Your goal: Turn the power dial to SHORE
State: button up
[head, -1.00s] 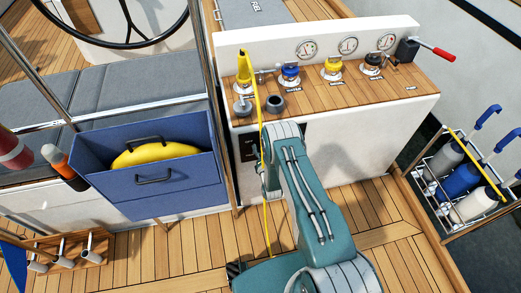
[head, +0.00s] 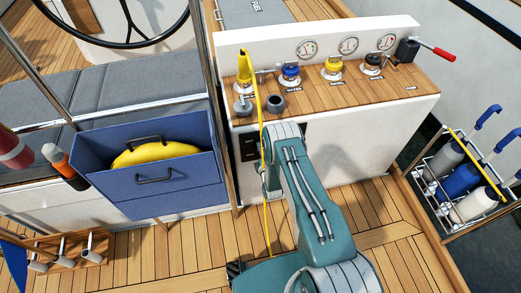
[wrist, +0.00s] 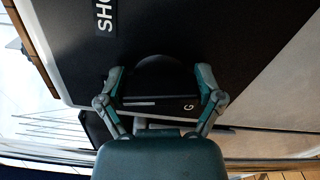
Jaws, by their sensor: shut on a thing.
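The black power dial (wrist: 158,72) shows in the wrist view on a dark panel (wrist: 215,30). My gripper (wrist: 160,86) has one finger on each side of the dial's knob and is shut on it. A pale line lies across the lower left of the knob, and a letter "G" shows near the right finger. A white-on-black label reading "SHO" (wrist: 104,14), cut off by the top edge, sits upper left of the dial. In the head view, the dark panel (head: 250,146) is on the console's front face; my arm hides the dial and most of the gripper.
The console (head: 375,145) has several coloured knobs on its wooden top and a red-handled lever (head: 436,51) at right. A yellow line (head: 266,215) hangs down its front beside my arm. A blue bin (head: 150,190) stands left; a bottle rack (head: 460,185) stands right.

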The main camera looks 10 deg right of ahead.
jog(key=m, duration=0.6)
jog(key=shift+d+f+m, duration=0.15)
jog(key=shift+f+m, duration=0.15)
jog(key=m, duration=0.5)
jog(key=shift+s+f, duration=0.15)
jog(key=shift+f, duration=0.05)
jog(key=shift+m, duration=0.3)
jog(key=o, duration=0.9)
jog(key=shift+f, duration=0.1)
jog(key=shift+c, duration=0.2)
jog(key=shift+r, duration=0.2)
jog(key=s, duration=1.2)
